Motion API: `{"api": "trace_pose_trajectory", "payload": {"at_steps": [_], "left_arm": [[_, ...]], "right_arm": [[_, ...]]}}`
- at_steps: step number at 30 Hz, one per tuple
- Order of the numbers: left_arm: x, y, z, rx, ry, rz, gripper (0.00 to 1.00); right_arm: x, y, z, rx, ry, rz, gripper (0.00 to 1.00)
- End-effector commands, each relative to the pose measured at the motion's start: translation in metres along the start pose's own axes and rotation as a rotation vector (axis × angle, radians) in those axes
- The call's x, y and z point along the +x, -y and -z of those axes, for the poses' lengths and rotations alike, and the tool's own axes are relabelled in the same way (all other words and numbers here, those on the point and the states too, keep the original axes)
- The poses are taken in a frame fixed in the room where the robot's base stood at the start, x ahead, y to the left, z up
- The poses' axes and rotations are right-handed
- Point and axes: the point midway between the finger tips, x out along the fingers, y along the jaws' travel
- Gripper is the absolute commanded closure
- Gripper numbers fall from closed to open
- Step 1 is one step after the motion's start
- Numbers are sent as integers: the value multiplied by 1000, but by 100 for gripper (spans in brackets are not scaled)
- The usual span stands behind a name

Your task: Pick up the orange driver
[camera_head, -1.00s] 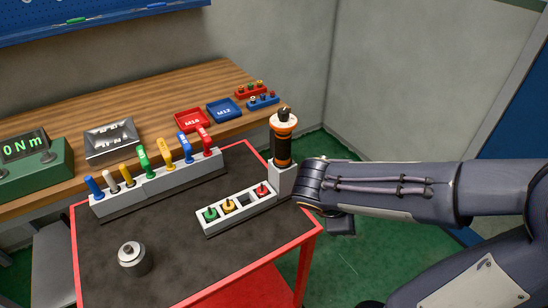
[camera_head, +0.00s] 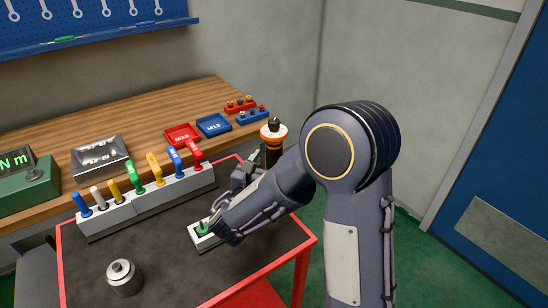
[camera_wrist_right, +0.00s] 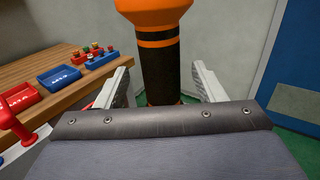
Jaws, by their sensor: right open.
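The orange driver (camera_head: 273,132) stands upright at the cart's far right corner, with an orange top and a black body banded in orange. Its lower part is hidden behind my right arm in the head view. In the right wrist view the driver (camera_wrist_right: 160,60) rises between the two fingers of my right gripper (camera_wrist_right: 160,72), with gaps on both sides. My right gripper also shows partly in the head view (camera_head: 246,173), beside the driver's body. It is open and empty. Contact with the driver cannot be seen. My left gripper is not in view.
A long grey rack (camera_head: 150,200) of coloured-handled tools stands on the red-edged cart (camera_head: 180,262). A small white rack (camera_head: 203,241) is mostly hidden under my right arm. A metal cylinder (camera_head: 123,278) stands at front left. Red (camera_head: 182,136) and blue (camera_head: 213,125) trays lie on the bench.

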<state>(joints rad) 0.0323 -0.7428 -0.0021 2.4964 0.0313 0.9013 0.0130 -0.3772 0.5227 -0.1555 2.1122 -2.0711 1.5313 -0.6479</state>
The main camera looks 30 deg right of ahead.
Motion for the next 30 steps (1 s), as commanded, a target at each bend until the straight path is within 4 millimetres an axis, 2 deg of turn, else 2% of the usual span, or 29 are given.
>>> {"api": "trace_pose_trajectory", "payload": {"at_steps": [9, 18, 30], "left_arm": [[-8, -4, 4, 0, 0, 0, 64], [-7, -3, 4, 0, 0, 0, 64], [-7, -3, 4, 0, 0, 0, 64]], "right_arm": [[44, 2, -1, 0, 0, 4, 37], [48, 1, 0, 1, -1, 1, 38], [48, 1, 0, 1, -2, 1, 91]]}}
